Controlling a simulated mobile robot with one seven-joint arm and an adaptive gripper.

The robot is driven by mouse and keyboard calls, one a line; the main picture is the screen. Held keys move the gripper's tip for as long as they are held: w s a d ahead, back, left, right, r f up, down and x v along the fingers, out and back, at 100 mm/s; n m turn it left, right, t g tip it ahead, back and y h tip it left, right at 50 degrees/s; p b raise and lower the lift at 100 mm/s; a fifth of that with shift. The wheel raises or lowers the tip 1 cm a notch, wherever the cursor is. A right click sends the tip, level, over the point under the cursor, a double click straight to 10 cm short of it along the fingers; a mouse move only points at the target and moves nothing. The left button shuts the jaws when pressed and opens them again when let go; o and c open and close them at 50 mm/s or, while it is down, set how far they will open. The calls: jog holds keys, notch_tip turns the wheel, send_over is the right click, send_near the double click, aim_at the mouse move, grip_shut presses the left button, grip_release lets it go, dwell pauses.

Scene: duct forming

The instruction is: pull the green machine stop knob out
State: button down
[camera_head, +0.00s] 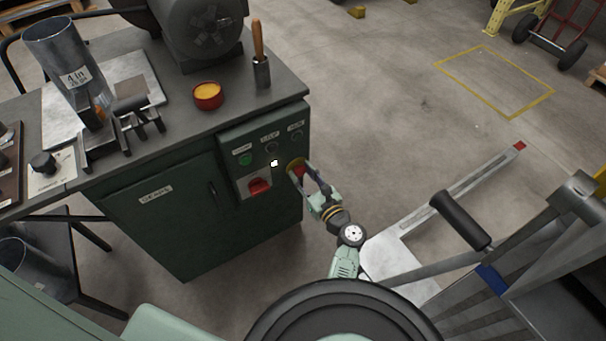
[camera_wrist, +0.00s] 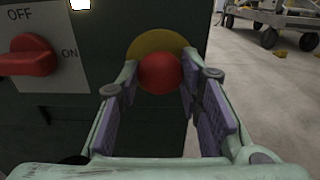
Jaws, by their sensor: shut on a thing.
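The stop knob (camera_wrist: 159,73) is a round red knob in front of a yellow disc (camera_wrist: 145,40), on the front panel of the green machine (camera_head: 150,215). In the head view the knob (camera_head: 297,172) is at the right end of the panel, partly covered by my gripper (camera_head: 302,172). In the wrist view my gripper (camera_wrist: 160,80) has one finger on each side of the knob and is shut on it. The knob's stem is hidden behind its head.
A red rotary switch (camera_wrist: 33,56) marked OFF and ON is left of the knob. A cart with a black handle (camera_head: 460,220) stands close to the right of my arm. Open floor (camera_head: 380,110) lies behind it.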

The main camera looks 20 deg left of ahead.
jog(key=shift+s+d+p, duration=0.4)
jog(key=shift+d+p, duration=0.05)
jog(key=shift+d, duration=0.1)
jog(key=c, duration=1.1)
grip_release()
jog(key=v, duration=0.7)
jog(key=shift+s+d, duration=0.2)
